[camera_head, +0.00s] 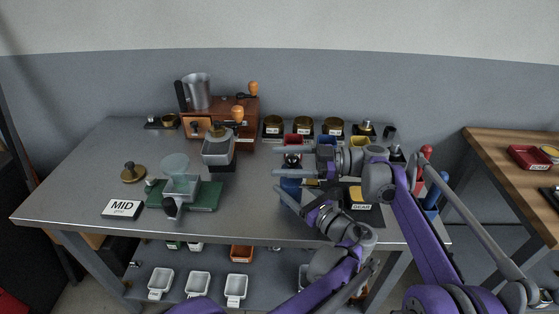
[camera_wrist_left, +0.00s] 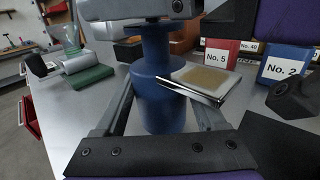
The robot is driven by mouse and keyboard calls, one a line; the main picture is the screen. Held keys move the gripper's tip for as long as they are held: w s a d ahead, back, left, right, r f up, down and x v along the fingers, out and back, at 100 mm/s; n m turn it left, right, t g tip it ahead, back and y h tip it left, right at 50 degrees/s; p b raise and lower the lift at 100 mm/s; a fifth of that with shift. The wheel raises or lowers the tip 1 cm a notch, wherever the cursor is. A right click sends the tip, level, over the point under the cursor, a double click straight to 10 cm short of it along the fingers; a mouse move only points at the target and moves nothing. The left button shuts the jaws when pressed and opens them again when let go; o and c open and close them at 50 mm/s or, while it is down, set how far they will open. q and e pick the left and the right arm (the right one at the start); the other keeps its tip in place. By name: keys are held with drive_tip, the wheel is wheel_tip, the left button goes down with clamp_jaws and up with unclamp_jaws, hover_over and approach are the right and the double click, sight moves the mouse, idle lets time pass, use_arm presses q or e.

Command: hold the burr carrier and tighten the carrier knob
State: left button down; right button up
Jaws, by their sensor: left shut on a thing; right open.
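The burr carrier (camera_head: 290,186) looks like a blue upright body near the front right of the steel table. In the left wrist view the blue carrier (camera_wrist_left: 160,100) stands between my left gripper's two fingers, with a narrower neck and a wider collar on top. My left gripper (camera_head: 300,197) is shut on it from the front. My right gripper (camera_head: 280,161) is open above the carrier, its fingers pointing left. A grey part, probably of my right gripper, covers the carrier's top in the left wrist view. I cannot make out the carrier knob.
Red No. 5 (camera_wrist_left: 219,51) and blue No. 2 (camera_wrist_left: 285,66) bins stand behind the carrier. A tan-topped square piece (camera_wrist_left: 207,80) is close beside it. A black GEAR tray (camera_head: 362,214) lies to the right. A green-based scale (camera_head: 205,196) and MID card (camera_head: 122,209) are left.

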drive_tip(key=shift+a, duration=0.5)
drive_tip(key=shift+c, duration=0.2)
clamp_jaws()
drive_tip(key=shift+w+d+m+t+h, duration=0.1)
drive_tip(key=shift+w+m+t+h, duration=0.1)
drive_tip(key=shift+m+t, duration=0.75)
drive_tip(key=shift+w+m+t+h, duration=0.2)
drive_tip(key=shift+m+t, duration=0.4)
drive_tip(key=shift+t, duration=0.8)
drive_tip(key=shift+w+d+m+t+h, duration=0.1)
drive_tip(key=shift+w+m+t+h, duration=0.1)
drive_tip(key=shift+m+t, duration=0.75)
drive_tip(key=shift+o, duration=0.2)
unclamp_jaws()
drive_tip(key=shift+a, duration=0.1)
wheel_tip(320, 180, up, 10)
